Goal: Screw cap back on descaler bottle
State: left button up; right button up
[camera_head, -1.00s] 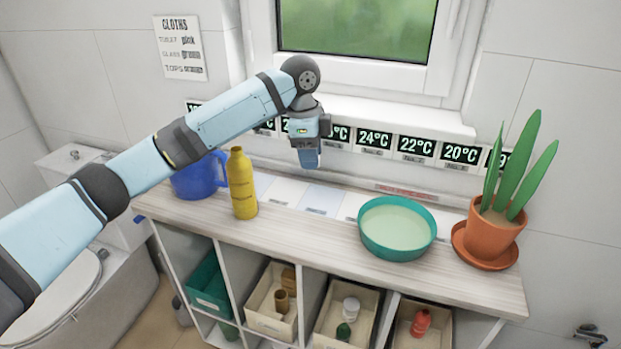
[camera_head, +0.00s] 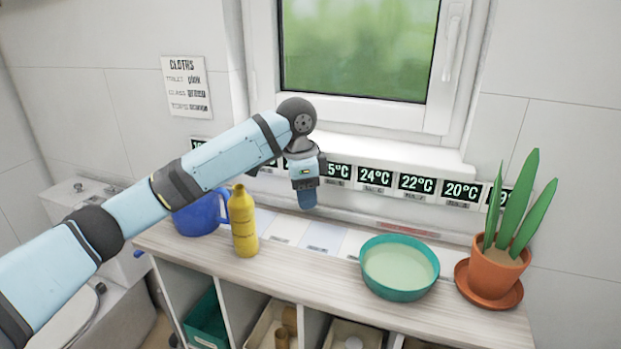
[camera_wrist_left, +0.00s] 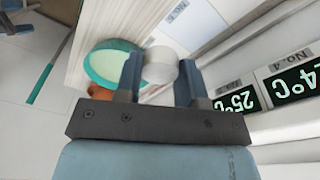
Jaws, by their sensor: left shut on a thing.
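A yellow bottle (camera_head: 243,224), which looks like the descaler bottle, stands upright on the shelf top, beside a blue jug. Its narrow top is too small to tell whether it is open. My left gripper (camera_head: 306,198) is right of the bottle, above the shelf near the wall, pointing down. In the left wrist view my left gripper (camera_wrist_left: 160,78) is shut on a small round white thing (camera_wrist_left: 160,66), apparently the cap, between its two fingers. The held thing does not show in the head view. My right gripper is not in view.
The blue jug (camera_head: 201,215) is close left of the bottle. A teal basin (camera_head: 399,291) and a potted plant (camera_head: 497,270) stand to the right. Temperature displays (camera_head: 375,176) line the wall under the window. The shelf top (camera_head: 300,273) between bottle and basin is clear.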

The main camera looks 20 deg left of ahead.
pick_arm(q)
jog(key=s+a+f+n, duration=0.1)
jog(key=s+f+n, duration=0.1)
jog(key=f+n, duration=0.2)
jog(key=s+a+f+n, duration=0.1)
jog(key=s+f+n, duration=0.1)
jog(key=f+n, duration=0.2)
jog(key=s+a+f+n+t+y, duration=0.1)
jog(key=s+f+n, duration=0.2)
jog(key=f+n, duration=0.1)
jog(key=shift+a, duration=0.3)
jog(key=shift+s+a+f+n, duration=0.1)
jog(key=shift+s+f+n, duration=0.1)
jog(key=shift+f+n, duration=0.2)
